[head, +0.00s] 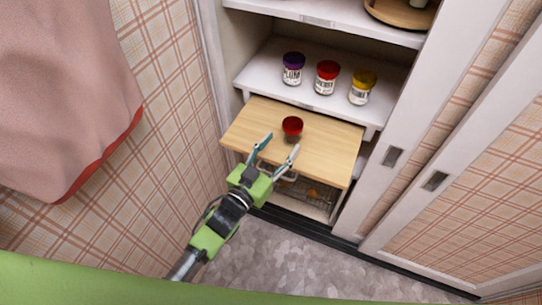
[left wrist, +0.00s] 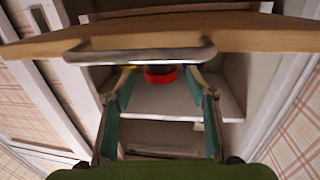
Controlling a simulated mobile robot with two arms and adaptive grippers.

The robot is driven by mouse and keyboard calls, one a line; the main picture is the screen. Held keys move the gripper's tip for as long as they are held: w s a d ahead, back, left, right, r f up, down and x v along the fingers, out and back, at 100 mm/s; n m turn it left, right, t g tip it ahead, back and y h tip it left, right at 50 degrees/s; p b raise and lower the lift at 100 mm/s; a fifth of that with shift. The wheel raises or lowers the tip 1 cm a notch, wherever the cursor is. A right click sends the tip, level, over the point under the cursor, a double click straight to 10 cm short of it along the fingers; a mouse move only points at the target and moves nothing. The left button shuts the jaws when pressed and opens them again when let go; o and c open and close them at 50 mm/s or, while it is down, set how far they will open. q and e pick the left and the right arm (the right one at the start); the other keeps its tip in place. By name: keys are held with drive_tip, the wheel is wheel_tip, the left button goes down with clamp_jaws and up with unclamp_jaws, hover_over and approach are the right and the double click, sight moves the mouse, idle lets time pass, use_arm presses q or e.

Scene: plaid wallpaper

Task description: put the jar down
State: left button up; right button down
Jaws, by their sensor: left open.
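A jar with a red lid (head: 292,126) stands upright on the pale wooden pull-out board (head: 240,135), near its middle. My left gripper (head: 279,146) is open, its two fingers spread and pointing at the jar from the near side. The jar appears just past the fingertips, with nothing held. In the left wrist view a red shape (left wrist: 160,74) shows between the open fingers (left wrist: 162,88), partly hidden by a metal bar; I cannot tell which red jar it is. My right gripper is not in view.
Jars with purple (head: 293,68), red (head: 326,78) and yellow (head: 362,87) lids stand on the white shelf (head: 257,71) behind the board. A wire basket (head: 312,192) is below. The board is clear on both sides of the jar. White sliding doors (head: 400,150) stand at right.

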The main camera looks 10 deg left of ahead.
use_arm(q)
drive_tip(key=shift+v, duration=2.4)
